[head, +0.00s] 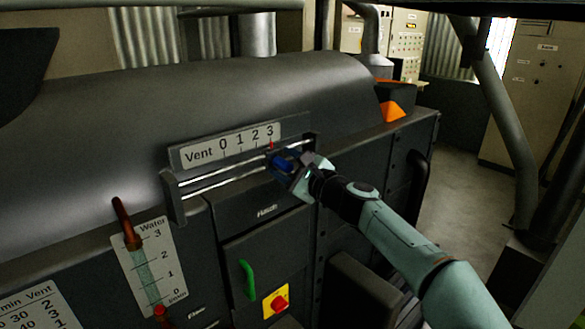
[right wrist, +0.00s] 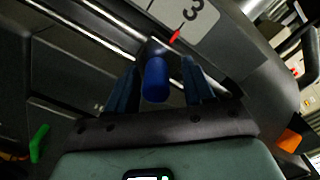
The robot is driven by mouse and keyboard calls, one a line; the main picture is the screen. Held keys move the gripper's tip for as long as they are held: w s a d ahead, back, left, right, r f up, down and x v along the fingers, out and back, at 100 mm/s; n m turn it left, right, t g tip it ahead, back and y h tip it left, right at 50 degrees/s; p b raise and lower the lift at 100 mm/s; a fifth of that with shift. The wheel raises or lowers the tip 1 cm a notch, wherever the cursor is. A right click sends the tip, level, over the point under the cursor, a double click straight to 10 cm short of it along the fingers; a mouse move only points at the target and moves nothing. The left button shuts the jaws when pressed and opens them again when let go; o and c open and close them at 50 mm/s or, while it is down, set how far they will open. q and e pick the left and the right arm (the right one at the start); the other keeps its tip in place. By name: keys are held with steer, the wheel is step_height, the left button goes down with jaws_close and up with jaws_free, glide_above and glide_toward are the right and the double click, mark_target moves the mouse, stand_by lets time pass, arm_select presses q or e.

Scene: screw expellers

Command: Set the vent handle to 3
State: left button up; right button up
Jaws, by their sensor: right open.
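The vent handle is a blue knob on a slider with a red pointer; it shows in the right wrist view (right wrist: 155,80). The slider rides on two metal rails under the vent scale (head: 240,143), which is marked 0 to 3. The red pointer (head: 271,146) stands at the 3 mark, and it also points close to the 3 in the right wrist view (right wrist: 175,36). My right gripper (head: 283,162) is at the handle, its open fingers (right wrist: 160,85) on either side of the blue knob, with visible gaps. My left gripper is not in view.
The rail's right end bracket (head: 309,147) is close to my right gripper. Below are a green handle (head: 247,280), a red button on a yellow plate (head: 278,302) and a water gauge (head: 150,262). Open floor lies at the right.

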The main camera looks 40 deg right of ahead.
arm_select(q)
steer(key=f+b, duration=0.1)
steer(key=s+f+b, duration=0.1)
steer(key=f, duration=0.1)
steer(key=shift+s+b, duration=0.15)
steer(key=shift+b, duration=0.15)
arm_select(e)
steer(key=s+d, duration=0.1)
steer(key=s, duration=1.2)
steer(key=shift+s, duration=0.15)
steer(key=shift+d, duration=0.1)
